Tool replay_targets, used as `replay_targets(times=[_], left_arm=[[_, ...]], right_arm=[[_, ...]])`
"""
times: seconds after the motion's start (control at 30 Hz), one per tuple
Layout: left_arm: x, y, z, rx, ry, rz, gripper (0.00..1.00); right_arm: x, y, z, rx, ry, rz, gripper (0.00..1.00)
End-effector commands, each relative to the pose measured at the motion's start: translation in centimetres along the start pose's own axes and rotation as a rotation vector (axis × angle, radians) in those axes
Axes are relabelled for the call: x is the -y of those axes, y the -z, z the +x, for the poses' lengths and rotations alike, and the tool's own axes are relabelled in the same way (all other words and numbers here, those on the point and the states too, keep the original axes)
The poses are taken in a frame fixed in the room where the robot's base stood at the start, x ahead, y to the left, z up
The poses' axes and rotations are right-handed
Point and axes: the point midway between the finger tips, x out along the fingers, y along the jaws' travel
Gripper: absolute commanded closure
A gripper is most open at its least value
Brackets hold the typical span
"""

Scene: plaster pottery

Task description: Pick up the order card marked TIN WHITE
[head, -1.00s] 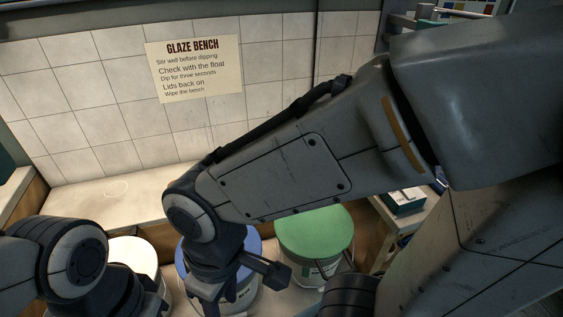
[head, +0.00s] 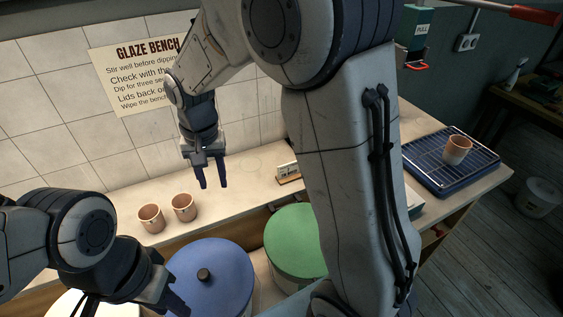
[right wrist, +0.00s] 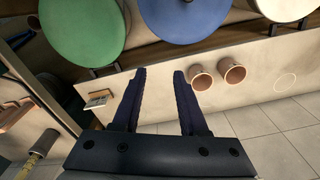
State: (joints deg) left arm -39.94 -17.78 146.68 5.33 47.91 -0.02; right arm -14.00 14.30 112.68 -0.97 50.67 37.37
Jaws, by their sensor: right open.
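A small pale card (head: 288,171) stands in a wooden holder (head: 290,180) on the bench top, near the wall. Its writing is too small to read. My right gripper (head: 213,178) is open and empty, pointing down above the bench to the left of the card and apart from it. In the right wrist view, the open fingers (right wrist: 159,74) have the card (right wrist: 98,99) a little left of them, with nothing between them. My left gripper (head: 165,291) is low at the left, over the blue lid, partly cut off; its jaws are unclear.
Two clay cups (head: 184,207) stand on the bench left of my right gripper. A blue-lidded bucket (head: 215,270) and a green-lidded one (head: 291,243) are in front of the bench. A rack tray (head: 430,165) with a cup (head: 457,150) is at the right.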

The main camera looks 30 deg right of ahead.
Motion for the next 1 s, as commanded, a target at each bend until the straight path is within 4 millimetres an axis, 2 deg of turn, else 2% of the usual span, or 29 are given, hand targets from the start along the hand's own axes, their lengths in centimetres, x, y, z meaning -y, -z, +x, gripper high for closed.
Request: replay_targets(times=[0.03,0.1,0.17,0.2,0.33,0.4,0.53,0.8,1.0], left_arm=[[0.0,0.0,-0.6,0.000,0.000,0.000,0.66],[-0.1,0.1,-1.0,0.000,0.000,0.000,0.66],[-0.1,0.1,-1.3,0.000,0.000,0.000,0.66],[-0.1,0.1,-1.5,0.000,0.000,0.000,0.66],[-0.1,0.1,-1.9,0.000,0.000,0.000,0.66],[-0.1,0.1,-2.0,0.000,0.000,0.000,0.66],[-0.2,0.1,-2.2,0.000,0.000,0.000,0.66],[-0.2,0.2,-3.0,0.000,0.000,0.000,0.66],[-0.2,0.2,-3.4,0.000,0.000,0.000,0.66]], right_arm=[[-1.5,4.6,1.1,-0.001,-0.022,0.178,0.57],[-4.0,9.8,2.7,-0.014,-0.042,0.410,0.57],[-6.6,13.7,4.2,-0.025,-0.059,0.594,0.57],[-8.5,15.9,5.3,-0.032,-0.069,0.706,0.57],[-14.3,20.7,8.3,-0.056,-0.094,0.998,0.57],[-16.7,22.2,9.5,-0.066,-0.103,1.105,0.57],[-19.1,23.4,10.9,-0.076,-0.112,1.211,0.57],[-20.0,23.5,14.9,-0.076,-0.115,1.229,0.57],[-20.2,23.5,16.4,-0.077,-0.113,1.228,0.57]])
